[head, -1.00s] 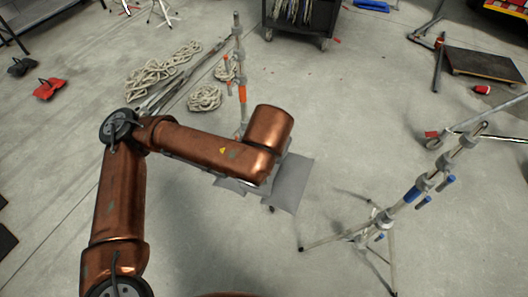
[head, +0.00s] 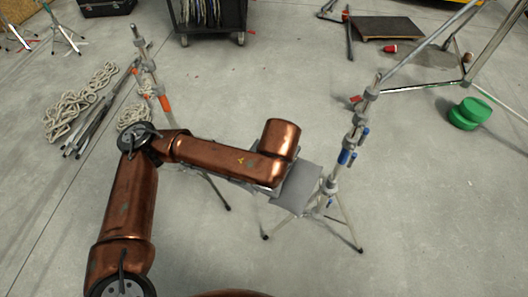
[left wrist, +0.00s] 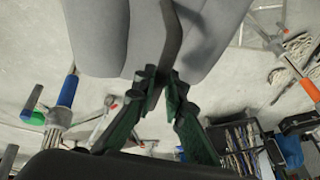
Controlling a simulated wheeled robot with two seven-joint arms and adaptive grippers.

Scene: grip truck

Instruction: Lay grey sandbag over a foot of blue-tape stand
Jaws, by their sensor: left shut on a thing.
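The grey sandbag (head: 298,188) hangs from my left gripper, close beside the blue-tape stand (head: 347,156). In the head view its right edge meets the stand's lower part and partly covers its legs; I cannot tell whether they touch. One stand foot (head: 265,237) shows in front of the bag, another at the front right. In the left wrist view my left gripper (left wrist: 161,80) has its green fingers shut on the bag's dark strap, with the grey bag (left wrist: 95,35) beyond. The blue-tape stand (left wrist: 67,95) shows there at the left. My forearm hides the gripper in the head view.
An orange-tape stand (head: 152,72) is at left, with coiled ropes (head: 75,105) beside it. A dark cart (head: 208,18) is at the back. A dark platform (head: 385,28) and green round object (head: 469,113) are at right. The front right floor is clear.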

